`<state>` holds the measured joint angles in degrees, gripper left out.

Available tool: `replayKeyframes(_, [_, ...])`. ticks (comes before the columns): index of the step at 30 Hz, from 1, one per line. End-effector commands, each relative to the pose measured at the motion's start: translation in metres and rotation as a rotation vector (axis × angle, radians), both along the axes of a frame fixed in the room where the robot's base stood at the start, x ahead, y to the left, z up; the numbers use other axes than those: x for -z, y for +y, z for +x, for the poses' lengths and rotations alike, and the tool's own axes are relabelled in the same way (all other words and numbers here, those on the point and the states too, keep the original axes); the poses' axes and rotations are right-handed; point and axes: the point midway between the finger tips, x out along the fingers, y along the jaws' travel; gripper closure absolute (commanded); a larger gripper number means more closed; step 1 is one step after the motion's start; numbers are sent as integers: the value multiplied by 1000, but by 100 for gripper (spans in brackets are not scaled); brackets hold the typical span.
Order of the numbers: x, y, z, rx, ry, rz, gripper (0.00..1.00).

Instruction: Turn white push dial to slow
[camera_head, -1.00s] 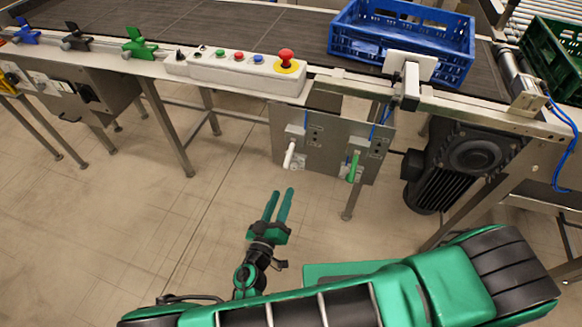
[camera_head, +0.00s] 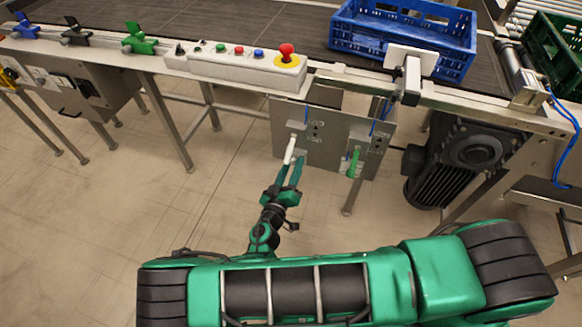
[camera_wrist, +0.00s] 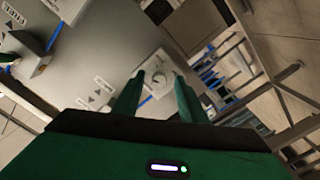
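The dial's setting is too small to read.
A green lever (camera_head: 355,162) hangs on the same panel to the right. A black motor (camera_head: 458,165) stands further right under the conveyor. A button box (camera_head: 225,66) with a red emergency button (camera_head: 286,52) and a blue crate (camera_head: 345,40) are above.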

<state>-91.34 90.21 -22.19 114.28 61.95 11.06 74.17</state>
Motion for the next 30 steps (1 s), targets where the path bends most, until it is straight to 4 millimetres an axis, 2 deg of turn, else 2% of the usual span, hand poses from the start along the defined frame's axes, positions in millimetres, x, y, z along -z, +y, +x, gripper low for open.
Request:
replayKeyframes(2, [0, 0, 0, 0, 0, 0, 62])
replayKeyframes(7, [0, 0, 0, 0, 0, 0, 100])
replayKeyframes(20, [1, 1, -1, -2, 23, -58, 100])
replayKeyframes(30, [1, 3, -1, -5, 110, -294, 100])
